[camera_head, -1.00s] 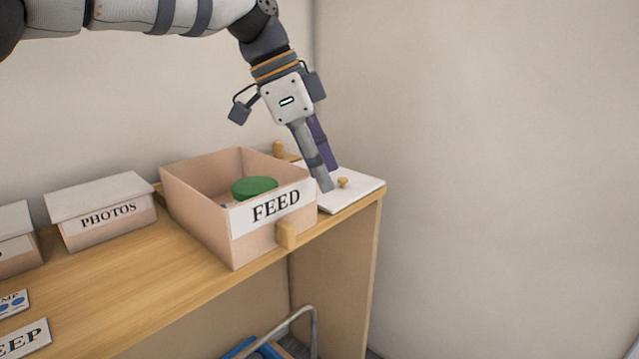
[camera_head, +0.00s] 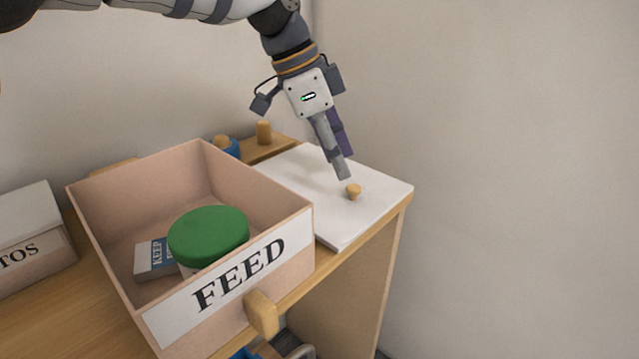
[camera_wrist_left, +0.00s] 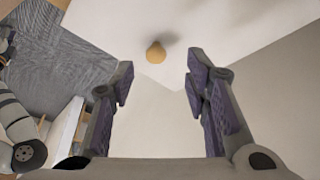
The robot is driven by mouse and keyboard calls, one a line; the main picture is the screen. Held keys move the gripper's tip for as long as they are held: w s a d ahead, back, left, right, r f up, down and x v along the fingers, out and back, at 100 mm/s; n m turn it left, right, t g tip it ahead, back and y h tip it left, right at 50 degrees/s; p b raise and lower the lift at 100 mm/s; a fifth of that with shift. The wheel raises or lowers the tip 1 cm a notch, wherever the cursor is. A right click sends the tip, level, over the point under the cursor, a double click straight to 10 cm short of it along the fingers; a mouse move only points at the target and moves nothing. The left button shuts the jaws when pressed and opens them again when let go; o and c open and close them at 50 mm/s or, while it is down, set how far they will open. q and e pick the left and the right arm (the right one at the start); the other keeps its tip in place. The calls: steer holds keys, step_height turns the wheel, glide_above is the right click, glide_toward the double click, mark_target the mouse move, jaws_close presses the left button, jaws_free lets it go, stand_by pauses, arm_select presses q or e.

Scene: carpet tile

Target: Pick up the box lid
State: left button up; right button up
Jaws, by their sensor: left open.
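The box lid (camera_head: 300,190) is a flat white panel with a small wooden knob (camera_head: 354,191). It lies on the right end of the wooden shelf, beside the open FEED box (camera_head: 290,225). My left gripper (camera_head: 343,172) points down just above and behind the knob, apart from it and empty. In the left wrist view the jaws (camera_wrist_left: 155,85) are spread wide, and the knob (camera_wrist_left: 156,53) shows beyond and between the fingertips. The lid (camera_wrist_left: 125,22) also shows there. My right gripper is not in view.
The FEED box holds a green-lidded container (camera_head: 208,232) and a card marked KEEP (camera_head: 156,257). A PHOTOS box (camera_head: 30,240) stands at the left. A wooden peg (camera_head: 264,132) and a blue item (camera_head: 230,148) are behind. A wall rises close on the right.

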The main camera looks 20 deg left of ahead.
mark_target(353, 187)
arm_select(q)
steer(key=x, duration=0.4)
steer(key=shift+s+d+f, duration=0.2)
steer(key=shift+s+d, duration=0.05)
steer(key=shift+w+d+f, duration=0.1)
steer(key=shift+w+f, duration=0.05)
steer(key=shift+f, duration=0.2)
jaws_close()
steer(key=shift+r, duration=0.15)
